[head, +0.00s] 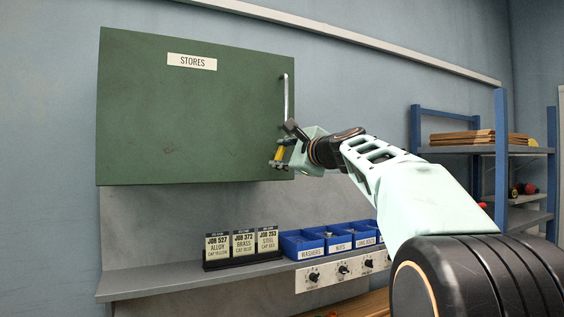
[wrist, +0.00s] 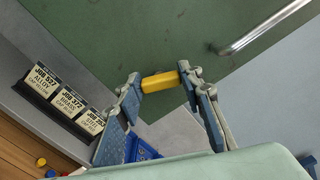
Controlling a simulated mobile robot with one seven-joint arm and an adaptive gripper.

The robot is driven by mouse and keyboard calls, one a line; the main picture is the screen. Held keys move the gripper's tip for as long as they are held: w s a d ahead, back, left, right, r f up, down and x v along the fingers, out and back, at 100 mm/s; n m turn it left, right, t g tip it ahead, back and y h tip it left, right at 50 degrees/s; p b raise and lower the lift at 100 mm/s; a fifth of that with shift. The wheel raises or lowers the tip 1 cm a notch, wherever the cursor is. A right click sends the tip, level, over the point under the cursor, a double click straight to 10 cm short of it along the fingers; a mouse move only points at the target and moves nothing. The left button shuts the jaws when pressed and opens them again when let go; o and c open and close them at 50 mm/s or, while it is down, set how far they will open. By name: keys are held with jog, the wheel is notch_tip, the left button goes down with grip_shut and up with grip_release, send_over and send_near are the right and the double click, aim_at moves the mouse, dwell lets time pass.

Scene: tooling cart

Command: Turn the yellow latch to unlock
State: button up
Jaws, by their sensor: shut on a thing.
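The yellow latch (head: 279,153) is on the lower right of the green cabinet door (head: 180,125) marked STORES. In the head view it looks nearly upright, leaning slightly. My gripper (head: 281,154) comes to it from the right and is shut on it. In the wrist view the latch (wrist: 158,82) spans the gap between my two fingertips (wrist: 160,77), one at each end. The fingers partly cover its ends, and its pivot cannot be made out. A metal bar handle (head: 286,97) stands upright on the door above the latch. The door looks closed.
Below the cabinet, a shelf (head: 150,281) holds job cards (head: 242,244) and blue bins (head: 302,243) labelled WASHERS, NUTS and LONG BOLTS. A blue rack (head: 502,165) stands at the right.

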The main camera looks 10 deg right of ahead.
jog(key=n+b, duration=0.2)
jog(key=n, duration=0.2)
jog(key=shift+n, duration=0.3)
dwell(0.3)
jog(key=o, duration=1.2)
jog(key=shift+c, duration=0.2)
jog(key=v, duration=1.2)
